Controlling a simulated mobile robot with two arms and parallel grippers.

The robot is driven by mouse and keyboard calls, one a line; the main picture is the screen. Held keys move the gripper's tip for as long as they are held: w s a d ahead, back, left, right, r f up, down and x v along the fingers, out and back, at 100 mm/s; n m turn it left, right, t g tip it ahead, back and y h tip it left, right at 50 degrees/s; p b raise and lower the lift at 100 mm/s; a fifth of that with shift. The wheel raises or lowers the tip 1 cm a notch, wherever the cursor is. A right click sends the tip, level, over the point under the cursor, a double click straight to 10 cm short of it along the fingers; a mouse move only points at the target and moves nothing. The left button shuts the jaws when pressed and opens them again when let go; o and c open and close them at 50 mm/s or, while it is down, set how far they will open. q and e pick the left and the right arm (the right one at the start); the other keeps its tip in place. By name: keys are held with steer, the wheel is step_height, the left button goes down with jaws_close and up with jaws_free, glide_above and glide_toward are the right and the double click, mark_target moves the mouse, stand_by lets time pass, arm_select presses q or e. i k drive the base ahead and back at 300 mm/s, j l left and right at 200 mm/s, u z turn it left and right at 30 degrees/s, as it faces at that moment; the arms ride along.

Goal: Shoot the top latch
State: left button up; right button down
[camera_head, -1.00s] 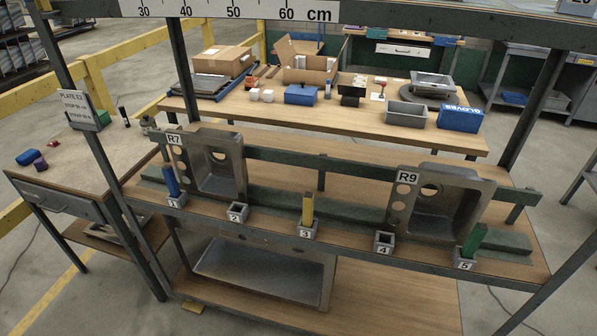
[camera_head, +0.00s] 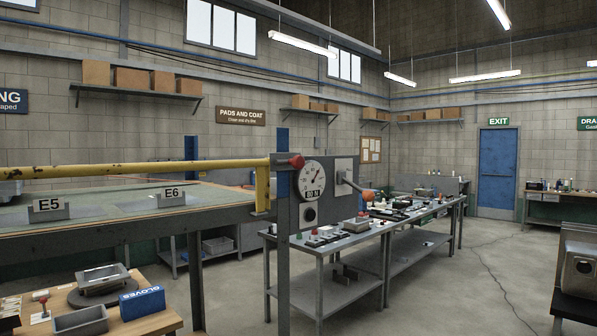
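I cannot make out a part that is clearly the top latch. A grey post at the centre carries a plate with a round dial gauge (camera_head: 312,180) marked 80 N. A red knob (camera_head: 296,160) is at the post's top. A black round fitting (camera_head: 310,214) is below the gauge, and a grey lever (camera_head: 346,182) sticks out at the right. A yellow bar (camera_head: 130,169) runs level from the left edge to a yellow bracket (camera_head: 262,190) beside the post. Neither of my grippers is in view.
A raised bench bears tags E5 (camera_head: 48,208) and E6 (camera_head: 171,197). A grey tool table (camera_head: 330,258) stands behind the post. A blue gloves box (camera_head: 142,302) is at lower left. A dark machine (camera_head: 578,262) stands at the right edge. Open floor (camera_head: 470,270) lies between.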

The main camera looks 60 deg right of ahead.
mark_target(297, 162)
steer(key=z, duration=1.7)
steer(key=l+z, duration=0.1)
steer(key=i, duration=0.05)
